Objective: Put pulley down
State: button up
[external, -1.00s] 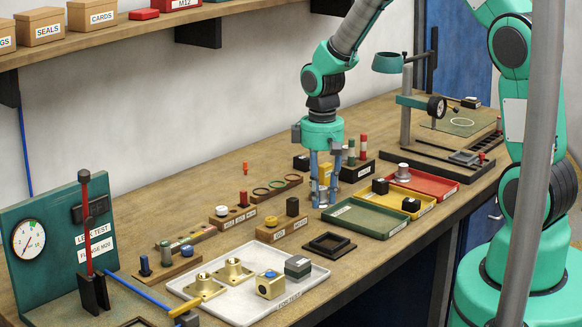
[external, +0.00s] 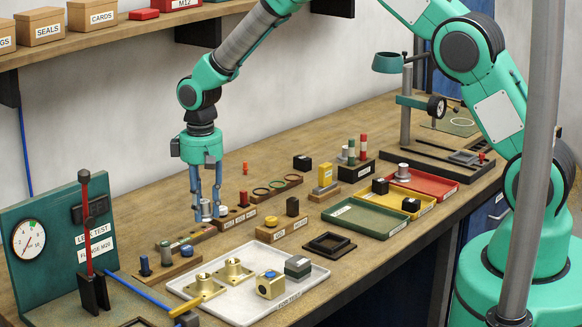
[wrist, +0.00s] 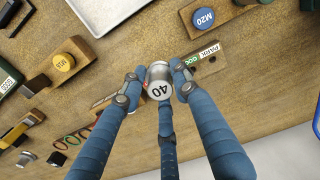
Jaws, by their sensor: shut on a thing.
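The pulley (wrist: 159,80) looks like a short silver cylinder with "40" on its end face. My gripper (wrist: 158,92) is shut on it, with its blue fingers around its sides. In the external view the gripper (external: 206,212) points straight down at the back left of the bench, with the pulley (external: 206,208) between its fingertips. It is close to a low wooden strip with coloured labels (external: 187,236); the wrist view shows this strip (wrist: 207,57) beside the pulley. I cannot tell whether the pulley touches anything below.
A wooden rack with a silver-topped piece and a red peg (external: 237,219) stands close to the right of the gripper. A white tray with brass parts (external: 318,283) lies in front. The leak test stand (external: 50,240) is at left. Bare bench lies behind the gripper.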

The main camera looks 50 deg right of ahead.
jog(key=w+a, duration=0.1)
jog(key=a, duration=0.2)
jog(key=w+a+f, duration=0.1)
jog(key=a, duration=0.3)
jog(key=w+a+p, duration=0.1)
jog(key=a, duration=0.3)
jog(key=shift+w+a+f, duration=0.2)
jog(key=shift+w+f, duration=0.15)
jog(key=shift+f, duration=0.05)
jog(key=shift+w, duration=0.15)
jog(key=shift+w+a+f, duration=0.25)
jog(key=shift+w+a, duration=0.5)
jog(key=shift+w, duration=1.8)
jog(key=shift+w+a+f, duration=0.2)
jog(key=shift+w+a, duration=0.55)
jog(key=shift+w, duration=1.75)
jog(key=shift+w+a+f, duration=0.25)
jog(key=shift+w+a, duration=0.5)
jog(key=shift+w, duration=1.8)
jog(key=shift+f, duration=0.1)
jog(key=shift+f, duration=1.65)
jog(key=shift+f, duration=0.15)
jog(key=o, duration=1.2)
